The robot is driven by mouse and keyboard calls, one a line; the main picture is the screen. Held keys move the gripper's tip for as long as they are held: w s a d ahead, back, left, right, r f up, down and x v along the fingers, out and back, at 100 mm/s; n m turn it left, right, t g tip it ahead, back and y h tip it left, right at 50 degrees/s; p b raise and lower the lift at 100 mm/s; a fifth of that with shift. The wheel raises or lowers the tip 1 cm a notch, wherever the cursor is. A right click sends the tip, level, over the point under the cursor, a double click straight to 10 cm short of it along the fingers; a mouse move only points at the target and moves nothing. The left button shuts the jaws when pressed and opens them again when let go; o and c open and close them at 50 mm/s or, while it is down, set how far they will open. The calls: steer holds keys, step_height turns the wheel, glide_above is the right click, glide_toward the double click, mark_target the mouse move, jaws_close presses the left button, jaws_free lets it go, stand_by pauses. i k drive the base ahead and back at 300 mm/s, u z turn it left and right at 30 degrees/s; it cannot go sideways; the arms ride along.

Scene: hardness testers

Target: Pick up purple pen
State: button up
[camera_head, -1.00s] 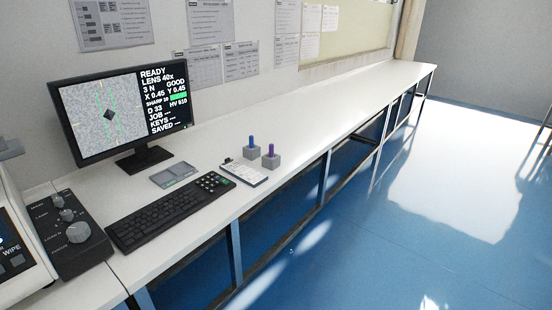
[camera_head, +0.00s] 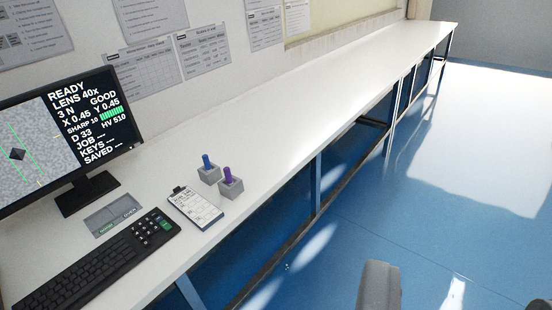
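The purple pen (camera_head: 227,174) stands upright in a small grey block holder (camera_head: 232,189) near the front edge of the white bench. A blue pen (camera_head: 206,161) stands in a similar grey block (camera_head: 209,176) just behind it to the left. At the bottom right, a grey rounded part (camera_head: 379,287) shows over the blue floor; it looks like part of my gripper. It is well to the right of the pens and apart from them. Its fingertips cannot be made out, so whether it is open or shut does not show.
A clipboard (camera_head: 196,207), a grey tray (camera_head: 114,214), a black keyboard (camera_head: 85,268) and a monitor (camera_head: 75,140) are on the bench left of the pens. The white bench top (camera_head: 330,88) beyond the pens is bare. Blue floor (camera_head: 350,225) lies in front.

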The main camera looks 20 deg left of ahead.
mark_target(227, 170)
steer(key=u, duration=0.15)
steer(key=i, duration=1.3)
steer(key=u, duration=0.75)
steer(key=i, duration=0.45)
steer(key=u, duration=0.3)
